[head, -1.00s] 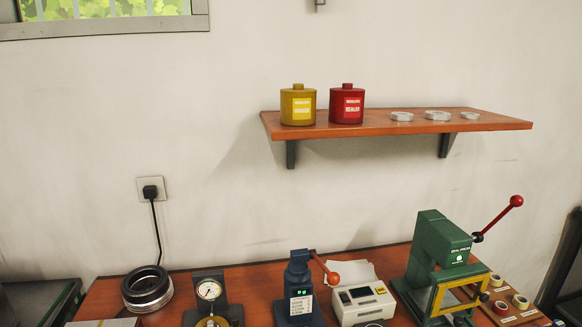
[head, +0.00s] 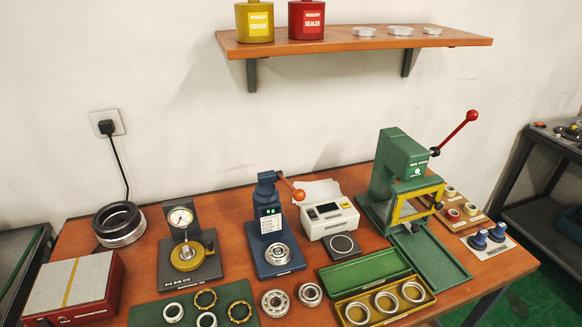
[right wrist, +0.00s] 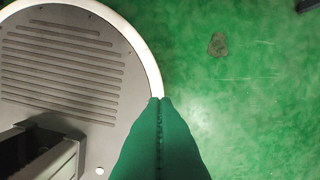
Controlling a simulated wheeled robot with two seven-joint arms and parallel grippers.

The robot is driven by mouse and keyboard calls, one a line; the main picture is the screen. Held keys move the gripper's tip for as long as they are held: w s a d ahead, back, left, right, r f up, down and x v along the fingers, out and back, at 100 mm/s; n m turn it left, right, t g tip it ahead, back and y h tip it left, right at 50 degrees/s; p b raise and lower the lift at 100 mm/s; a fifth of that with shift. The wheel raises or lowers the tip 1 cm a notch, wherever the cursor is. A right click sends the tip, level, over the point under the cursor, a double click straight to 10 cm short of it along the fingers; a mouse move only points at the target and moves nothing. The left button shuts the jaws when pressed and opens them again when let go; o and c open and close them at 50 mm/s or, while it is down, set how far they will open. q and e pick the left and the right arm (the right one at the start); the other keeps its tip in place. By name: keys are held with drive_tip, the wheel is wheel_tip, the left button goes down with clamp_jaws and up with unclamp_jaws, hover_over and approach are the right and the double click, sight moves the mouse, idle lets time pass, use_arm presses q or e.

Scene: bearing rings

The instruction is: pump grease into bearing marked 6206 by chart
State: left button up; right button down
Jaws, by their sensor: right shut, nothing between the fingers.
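A dark blue pump-like device (head: 267,215) with an orange lever and a small white chart stands mid-table in the head view; the chart's print is too small to read. A bearing (head: 276,258) lies on its base plate. Two more bearings lie in front, one at left (head: 275,304) and one at right (head: 310,293). I cannot read 6206 on any of them. A yellow can (head: 255,22), its label reading grease, stands on the shelf. My right gripper (right wrist: 161,99) is shut and empty over the green floor in the right wrist view. My left gripper is not in view.
A red can (head: 307,20) stands on the wooden shelf (head: 330,46). A gauge stand (head: 190,262), white printer-like device (head: 327,214) and green press (head: 400,170) stand on the table. Rings lie on a green mat (head: 180,322) and in a yellow tray (head: 345,317).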

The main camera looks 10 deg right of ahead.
drive_tip(key=w+a+r+t+y, duration=0.1)
drive_tip(key=w+a+r+t, duration=0.2)
drive_tip(key=w+r, duration=1.2)
drive_tip(key=w+a+r+n+t+y, duration=0.1)
drive_tip(key=w+a+r+t, duration=0.3)
drive_tip(key=r, duration=2.2)
drive_tip(key=w+a+r+n+t+y, duration=0.1)
drive_tip(key=w+a+r+t+y, duration=0.2)
drive_tip(key=w+r+t, duration=1)
drive_tip(key=r+x, duration=0.1)
drive_tip(key=x, duration=0.6)
drive_tip(key=d+r+x, duration=0.1)
drive_tip(key=x, duration=0.6)
drive_tip(key=shift+d+r, duration=0.25)
drive_tip(key=shift+r, duration=0.15)
drive_tip(key=shift+s, duration=0.1)
drive_tip(key=p+x, duration=0.3)
drive_tip(key=x, duration=0.7)
drive_tip(key=shift+d+f+p, duration=0.15)
drive_tip(key=shift+f, duration=0.85)
drive_tip(key=shift+d+f+p, duration=0.15)
drive_tip(key=shift+f, duration=0.85)
